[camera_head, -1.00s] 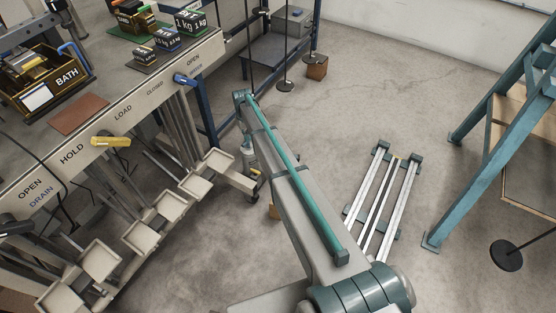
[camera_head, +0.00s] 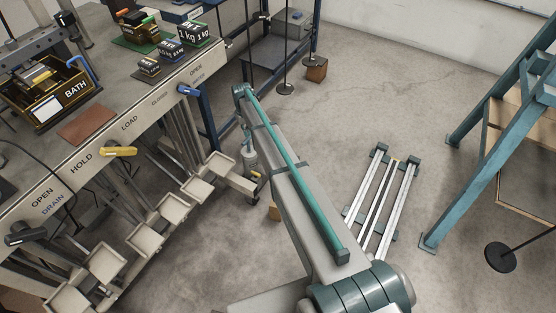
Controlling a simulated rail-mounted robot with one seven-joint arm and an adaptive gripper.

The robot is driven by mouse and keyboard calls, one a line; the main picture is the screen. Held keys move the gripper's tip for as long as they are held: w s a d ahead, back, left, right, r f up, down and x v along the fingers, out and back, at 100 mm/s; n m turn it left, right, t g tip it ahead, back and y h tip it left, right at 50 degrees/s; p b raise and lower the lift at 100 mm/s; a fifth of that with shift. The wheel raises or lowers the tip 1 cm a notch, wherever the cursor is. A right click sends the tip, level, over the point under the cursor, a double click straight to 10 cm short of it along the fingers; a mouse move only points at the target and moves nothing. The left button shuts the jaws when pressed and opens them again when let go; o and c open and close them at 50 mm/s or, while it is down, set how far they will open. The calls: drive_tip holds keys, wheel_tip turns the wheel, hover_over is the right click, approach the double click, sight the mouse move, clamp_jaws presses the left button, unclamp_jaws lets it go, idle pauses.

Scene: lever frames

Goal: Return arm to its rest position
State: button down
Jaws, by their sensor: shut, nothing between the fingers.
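My arm (camera_head: 300,215) reaches from the bottom centre up to a joint near the bench's right end. Beyond that joint a pale link (camera_head: 250,158) of mine drops toward the floor, partly behind the arm. I cannot make out my gripper or its fingers. The bench front has a yellow lever (camera_head: 120,152) by HOLD and LOAD, a blue lever (camera_head: 188,91) by CLOSED and OPEN, and a black lever (camera_head: 25,236) by OPEN and DRAIN. My arm is apart from these levers in the picture.
The BATH crate (camera_head: 50,108) and labelled weights (camera_head: 192,33) stand on the bench. Pale trays (camera_head: 172,209) hang below its front edge. A rail frame (camera_head: 384,205) lies on the floor right of my arm. A blue-green stand (camera_head: 470,170) is farther right.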

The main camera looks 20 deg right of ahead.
wheel_tip(320, 180, up, 3)
drive_tip(key=shift+r+p, duration=0.1)
drive_tip(key=shift+p, duration=0.5)
idle(0.5)
drive_tip(key=f+b, duration=0.1)
drive_tip(key=b, duration=0.4)
drive_tip(key=shift+f, duration=1.15)
drive_tip(key=shift+f+b, duration=0.15)
drive_tip(key=shift+b, duration=0.15)
idle(0.7)
